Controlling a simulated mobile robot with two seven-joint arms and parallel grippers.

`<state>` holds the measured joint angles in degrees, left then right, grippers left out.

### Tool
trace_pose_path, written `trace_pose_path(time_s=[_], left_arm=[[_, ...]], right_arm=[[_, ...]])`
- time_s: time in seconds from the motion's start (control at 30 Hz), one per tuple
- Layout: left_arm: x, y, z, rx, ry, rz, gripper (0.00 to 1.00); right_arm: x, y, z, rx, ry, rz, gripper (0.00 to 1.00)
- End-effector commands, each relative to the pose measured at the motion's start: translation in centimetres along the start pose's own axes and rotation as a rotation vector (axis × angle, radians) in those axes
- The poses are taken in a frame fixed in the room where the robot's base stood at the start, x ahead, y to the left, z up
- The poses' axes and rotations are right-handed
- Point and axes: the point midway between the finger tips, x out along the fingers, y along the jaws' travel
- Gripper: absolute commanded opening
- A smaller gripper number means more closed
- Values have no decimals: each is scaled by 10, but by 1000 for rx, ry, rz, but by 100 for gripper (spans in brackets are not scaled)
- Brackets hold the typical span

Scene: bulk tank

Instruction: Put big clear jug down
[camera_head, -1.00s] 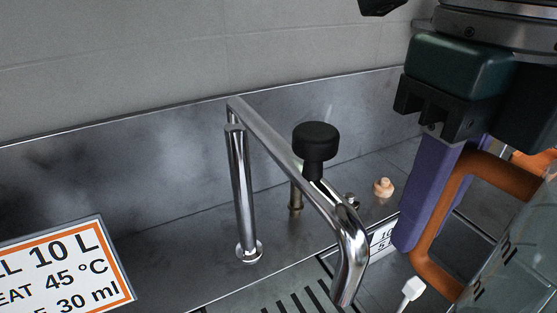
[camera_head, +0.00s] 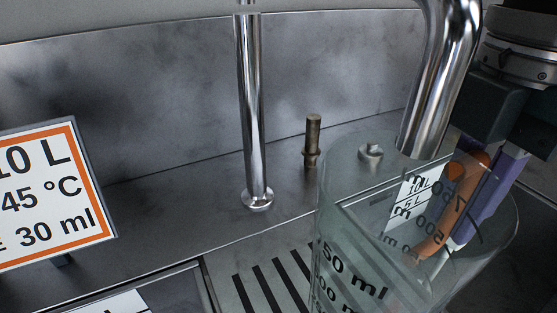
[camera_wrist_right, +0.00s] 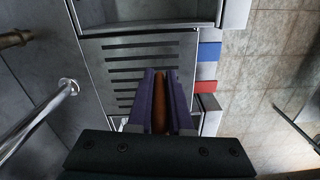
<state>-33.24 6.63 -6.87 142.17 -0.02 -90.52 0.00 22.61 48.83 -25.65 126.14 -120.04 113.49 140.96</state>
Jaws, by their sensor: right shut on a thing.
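The big clear jug (camera_head: 340,255) stands about upright at the lower right of the head view, with black volume marks on its wall. Its base is cut off by the frame, so I cannot tell whether it touches the slotted grate (camera_head: 246,297). The chrome spout (camera_head: 432,85) ends at the jug's mouth. My right gripper (camera_head: 482,205) is shut on the jug's orange handle (camera_head: 437,238), at the jug's right side. In the right wrist view the purple fingers (camera_wrist_right: 160,98) close on the orange handle (camera_wrist_right: 160,108) above the slotted grate (camera_wrist_right: 140,62). My left gripper is not in view.
A chrome post (camera_head: 250,115) and a brass peg (camera_head: 312,142) rise from the steel deck left of the jug. A sign (camera_head: 50,195) reading 10 L, 45 °C and 30 ml stands at the left. Red and blue blocks (camera_wrist_right: 207,62) lie beside the grate.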

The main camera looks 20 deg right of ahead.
Motion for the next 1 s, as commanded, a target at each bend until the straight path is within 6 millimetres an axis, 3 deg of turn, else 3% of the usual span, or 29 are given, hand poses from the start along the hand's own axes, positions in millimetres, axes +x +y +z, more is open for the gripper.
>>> trace_pose_path(time_s=[0.07, 0.3, 0.63, 1.0], left_arm=[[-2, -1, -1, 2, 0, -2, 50], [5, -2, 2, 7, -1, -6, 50], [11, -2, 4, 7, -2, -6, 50], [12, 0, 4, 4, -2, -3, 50]], right_arm=[[0, 4, 2, 33, 0, -2, 0], [46, 4, 3, 45, -1, -5, 0], [88, 5, 2, 43, 0, -3, 0], [95, 5, 3, 40, -1, 1, 0]])
